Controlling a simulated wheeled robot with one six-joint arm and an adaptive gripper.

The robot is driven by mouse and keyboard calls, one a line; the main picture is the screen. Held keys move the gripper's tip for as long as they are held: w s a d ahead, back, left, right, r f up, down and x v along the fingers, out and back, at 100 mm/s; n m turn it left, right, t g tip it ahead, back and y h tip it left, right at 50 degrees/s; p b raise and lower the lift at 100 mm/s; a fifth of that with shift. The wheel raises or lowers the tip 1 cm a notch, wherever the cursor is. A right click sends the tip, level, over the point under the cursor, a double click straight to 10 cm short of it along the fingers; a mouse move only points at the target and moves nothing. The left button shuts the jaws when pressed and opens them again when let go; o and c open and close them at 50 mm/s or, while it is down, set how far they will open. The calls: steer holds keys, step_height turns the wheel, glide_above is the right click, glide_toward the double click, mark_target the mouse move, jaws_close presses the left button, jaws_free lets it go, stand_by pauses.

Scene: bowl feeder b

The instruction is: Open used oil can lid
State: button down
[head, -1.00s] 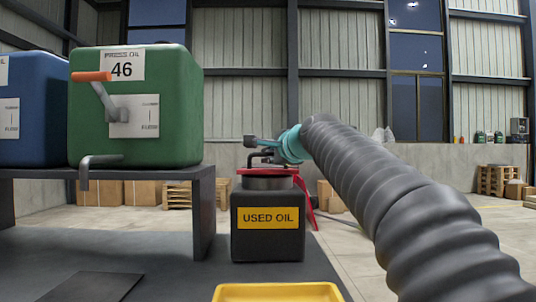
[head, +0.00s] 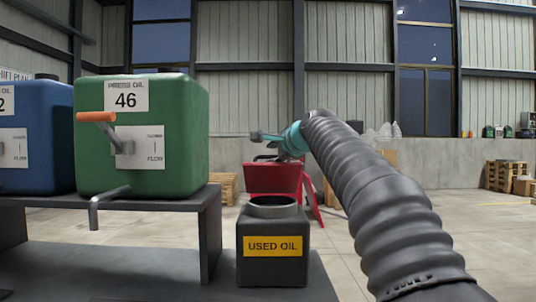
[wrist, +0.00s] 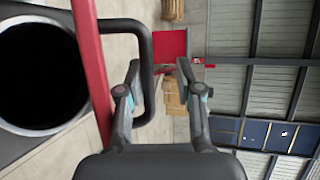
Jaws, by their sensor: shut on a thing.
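The black used oil can (head: 272,262), with its yellow label, stands on the dark surface in the head view. Its round mouth (head: 273,211) is uncovered; in the wrist view the dark opening (wrist: 40,75) is at the left. The red lid (head: 270,180) is tilted up steeply behind the mouth, its broad face showing. In the wrist view the lid (wrist: 90,65) appears edge-on, with its black handle (wrist: 147,60) beside it. My gripper (wrist: 160,80) is shut on the handle, which passes between its fingers. In the head view my gripper is small and partly hidden above the lid.
A green press oil tank (head: 140,150) and a blue tank (head: 35,140) stand on a dark raised shelf (head: 150,204) at left. A red frame (head: 313,205) stands on the floor behind the can. Concrete floor around is open.

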steer(key=shift+w, duration=0.85)
steer(key=shift+d+f, duration=0.1)
steer(key=shift+f, duration=0.05)
stand_by(0.6)
steer(key=c, duration=1.3)
jaws_free()
steer(key=shift+w, duration=0.1)
steer(key=shift+w+f, duration=0.2)
steer(key=shift+w, duration=0.05)
steer(key=shift+c, duration=0.9)
steer(key=shift+s+r, duration=0.1)
